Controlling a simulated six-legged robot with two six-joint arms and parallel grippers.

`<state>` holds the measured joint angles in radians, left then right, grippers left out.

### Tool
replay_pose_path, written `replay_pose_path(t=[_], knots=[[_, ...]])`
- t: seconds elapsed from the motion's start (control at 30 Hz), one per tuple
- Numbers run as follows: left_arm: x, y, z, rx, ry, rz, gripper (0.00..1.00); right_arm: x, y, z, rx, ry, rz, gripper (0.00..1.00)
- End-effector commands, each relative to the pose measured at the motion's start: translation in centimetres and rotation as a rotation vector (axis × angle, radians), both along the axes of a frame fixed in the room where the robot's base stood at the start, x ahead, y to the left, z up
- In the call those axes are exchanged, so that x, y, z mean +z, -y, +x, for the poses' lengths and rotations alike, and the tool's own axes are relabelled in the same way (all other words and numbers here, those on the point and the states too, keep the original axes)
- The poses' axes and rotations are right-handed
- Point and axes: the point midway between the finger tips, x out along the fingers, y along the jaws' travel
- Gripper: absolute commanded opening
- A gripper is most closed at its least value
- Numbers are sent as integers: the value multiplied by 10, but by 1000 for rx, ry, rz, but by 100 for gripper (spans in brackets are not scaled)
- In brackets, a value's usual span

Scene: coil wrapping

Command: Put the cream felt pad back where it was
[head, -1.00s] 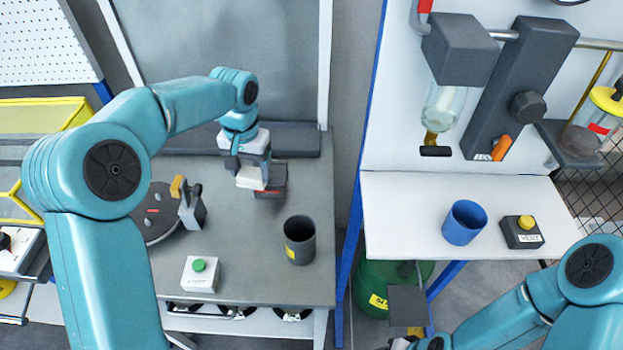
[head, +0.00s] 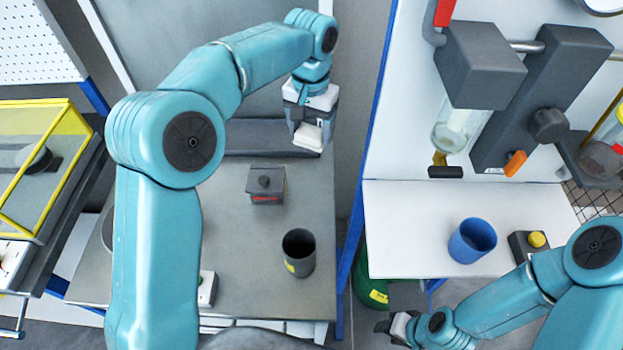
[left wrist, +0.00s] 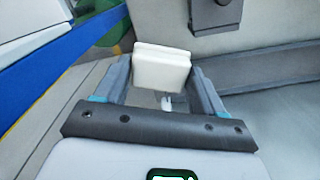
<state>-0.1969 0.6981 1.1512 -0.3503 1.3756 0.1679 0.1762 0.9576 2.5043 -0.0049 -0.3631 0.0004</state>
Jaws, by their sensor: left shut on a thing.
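The cream felt pad (head: 308,137) is a small pale block at the back right of the grey workbench (head: 215,225). My left gripper (head: 312,128) is shut on it and holds it near the bench's back ledge. In the left wrist view the pad (left wrist: 162,68) sits between the two grey fingers of my left gripper (left wrist: 166,78). I cannot tell how high it is above the surface. My right gripper (head: 392,330) is at the bottom of the head view, small and partly cut off by the arm, so its jaws are unclear.
A blue cup (head: 472,241) and a yellow-button box (head: 530,247) are on the white table (head: 405,215). A blue post (head: 372,140) rises between the stations.

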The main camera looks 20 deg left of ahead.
Motion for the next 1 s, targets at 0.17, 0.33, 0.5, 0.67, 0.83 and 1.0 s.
replay_pose_path(t=[0.17,0.33,0.5,0.67,0.83,1.0], knots=[[-54,-1,-3,0,-7,2,41,3,0,0,0,-1,0,43],[-101,-1,-3,0,-6,1,41,9,0,0,0,0,0,43],[-128,-1,-1,0,-1,0,41,12,0,0,0,0,0,43],[-145,-1,-1,-1,-3,0,41,15,0,0,0,-1,0,43],[-171,-1,1,-1,-3,0,41,20,0,0,0,0,0,43],[-177,-2,1,0,1,0,41,20,0,0,0,0,0,43]])
